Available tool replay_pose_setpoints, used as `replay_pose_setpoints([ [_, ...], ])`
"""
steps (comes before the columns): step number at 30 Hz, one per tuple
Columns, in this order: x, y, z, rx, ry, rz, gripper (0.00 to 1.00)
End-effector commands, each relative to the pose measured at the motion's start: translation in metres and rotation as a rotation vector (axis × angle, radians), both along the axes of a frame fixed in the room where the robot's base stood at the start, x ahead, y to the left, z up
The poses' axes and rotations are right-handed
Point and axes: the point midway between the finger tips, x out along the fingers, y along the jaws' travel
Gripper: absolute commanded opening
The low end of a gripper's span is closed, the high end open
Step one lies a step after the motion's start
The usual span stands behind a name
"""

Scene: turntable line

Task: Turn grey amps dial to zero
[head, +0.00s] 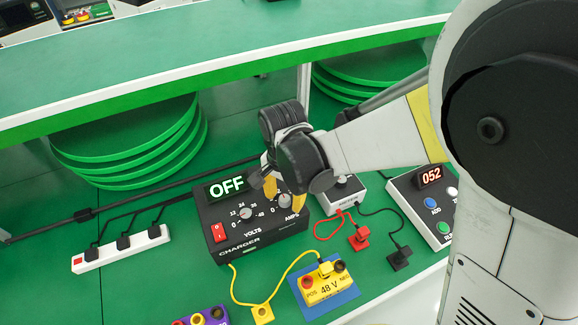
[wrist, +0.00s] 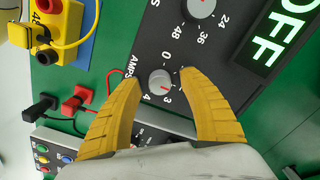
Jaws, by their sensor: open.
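The black charger (head: 250,235) stands on the green bench, its display (head: 226,187) reading OFF. Its grey amps dial (head: 284,201) is partly hidden by my fingers in the head view. In the wrist view the amps dial (wrist: 159,83) is round, with a red mark that seems to point near the 3; the 0 is on its upper side. My gripper (head: 285,196) is open, its yellow fingers on either side of the dial. In the wrist view the gripper (wrist: 160,76) shows gaps between both fingertips and the dial. The grey volts dial (wrist: 201,6) is beside it.
A red switch (head: 218,232) is on the charger. A yellow 48 V battery (head: 328,285) on a blue mat, with a yellow cable, stands in front. A power strip (head: 121,249) lies left, a 052 box (head: 424,200) right. A shelf edge (head: 226,79) runs above.

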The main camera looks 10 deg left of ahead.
Motion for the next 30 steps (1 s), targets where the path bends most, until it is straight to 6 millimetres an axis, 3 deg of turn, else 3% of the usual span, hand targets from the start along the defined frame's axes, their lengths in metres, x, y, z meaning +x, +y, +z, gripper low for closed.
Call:
replay_pose_setpoints([
  [8,0.0001,0.0,-0.0018,0.0,0.0,0.0,0.49],
  [9,0.0001,0.0,-0.0018,0.0,0.0,0.0,0.45],
  [13,0.0001,0.0,-0.0017,0.0,0.0,0.0,0.05],
  [14,0.0001,0.0,-0.0017,0.0,0.0,0.0,0.0],
  [30,0.0001,0.0,-0.0017,0.0,0.0,0.124,0.0],
])
